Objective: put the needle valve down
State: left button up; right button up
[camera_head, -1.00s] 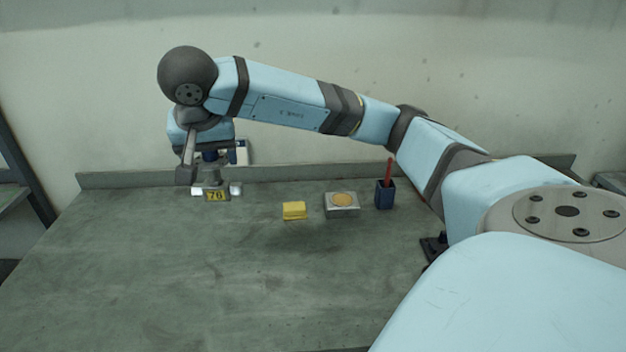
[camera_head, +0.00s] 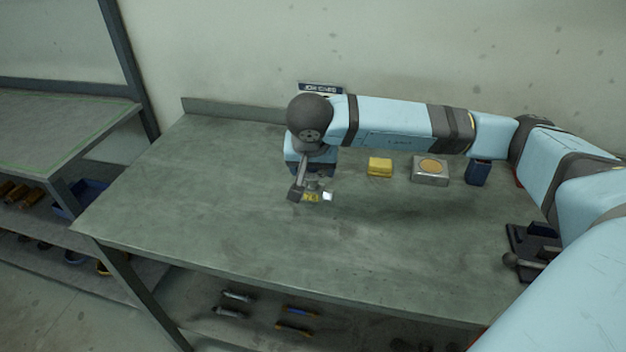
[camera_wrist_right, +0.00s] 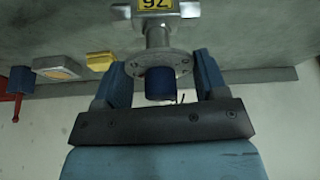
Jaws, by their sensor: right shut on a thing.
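The needle valve (camera_head: 326,196) is a grey metal body with a yellow number tag, light end pieces and a round flange. In the right wrist view the needle valve (camera_wrist_right: 158,38) has a dark blue knob lying between the fingers. My right gripper (camera_wrist_right: 161,82) is shut on it and points down over the bench; in the head view the right gripper (camera_head: 315,180) is partly hidden by its own wrist. The valve is upright, low over the worktop; I cannot tell whether it touches. My left gripper is not in view.
On the bench (camera_head: 200,200) stand a yellow block (camera_head: 380,167), a grey box with an orange disc (camera_head: 431,170) and a blue holder (camera_head: 478,172). A dark fixture (camera_head: 530,240) sits at the right. The bench's left and front parts are clear. A side bench (camera_head: 50,130) stands left.

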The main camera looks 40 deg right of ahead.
aim_at(313, 184)
jog(key=shift+f, duration=2)
jog(key=shift+f+b, duration=0.2)
jog(key=shift+b, duration=0.15)
jog(key=o, duration=1.6)
jog(key=shift+c, duration=0.2)
jog(key=shift+r, duration=0.15)
